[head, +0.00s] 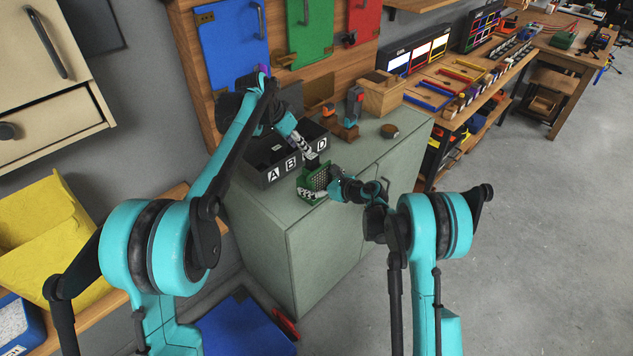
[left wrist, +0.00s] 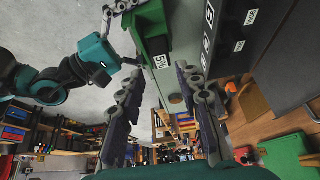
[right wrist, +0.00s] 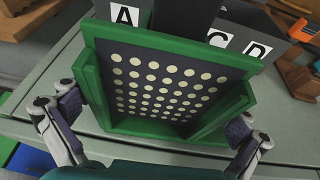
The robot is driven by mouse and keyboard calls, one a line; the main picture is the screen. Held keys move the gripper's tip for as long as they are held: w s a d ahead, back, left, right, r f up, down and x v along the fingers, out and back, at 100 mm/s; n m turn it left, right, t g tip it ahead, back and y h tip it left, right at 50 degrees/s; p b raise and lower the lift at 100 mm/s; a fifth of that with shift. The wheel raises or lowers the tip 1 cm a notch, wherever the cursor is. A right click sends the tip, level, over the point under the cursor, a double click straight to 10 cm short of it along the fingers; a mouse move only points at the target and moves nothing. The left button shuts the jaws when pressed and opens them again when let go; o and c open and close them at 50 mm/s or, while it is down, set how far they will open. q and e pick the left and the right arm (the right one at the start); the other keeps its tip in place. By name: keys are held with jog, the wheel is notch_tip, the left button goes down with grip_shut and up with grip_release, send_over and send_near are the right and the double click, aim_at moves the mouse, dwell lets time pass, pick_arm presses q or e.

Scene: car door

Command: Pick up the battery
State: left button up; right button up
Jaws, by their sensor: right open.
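No thing is clearly recognisable as the battery. A green box (head: 314,184) stands tilted on the cabinet's near edge. In the right wrist view this box (right wrist: 170,130) has a dark panel with rows of pale round dots. It also shows in the left wrist view (left wrist: 150,25), with a white label on its side. My right gripper (right wrist: 155,130) is open, its fingers on either side of the box; contact is unclear. My left gripper (left wrist: 163,95) is open with nothing visible between its fingers. It is above the box, in front of the lettered bins.
Dark bins (head: 262,182) lettered A, B and D stand behind the box on the grey-green cabinet (head: 330,230). The floor at right is clear.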

pick_arm(q)
jog(key=shift+o, duration=0.4)
pick_arm(e)
jog(key=c, duration=1.2)
pick_arm(q)
jog(key=o, duration=0.3)
jog(key=shift+r, duration=0.1)
jog(key=y, duration=0.1)
send_near(312, 156)
jog(key=shift+w+d+f+g, duration=0.1)
jog(key=shift+w+f+g, duration=0.3)
jog(key=shift+w+f, duration=0.6)
jog(key=shift+s+x, duration=0.15)
jog(key=shift+x, duration=1.2)
jog(key=shift+s+x, duration=0.15)
jog(key=shift+x, duration=1.2)
jog(key=shift+c, duration=0.3)
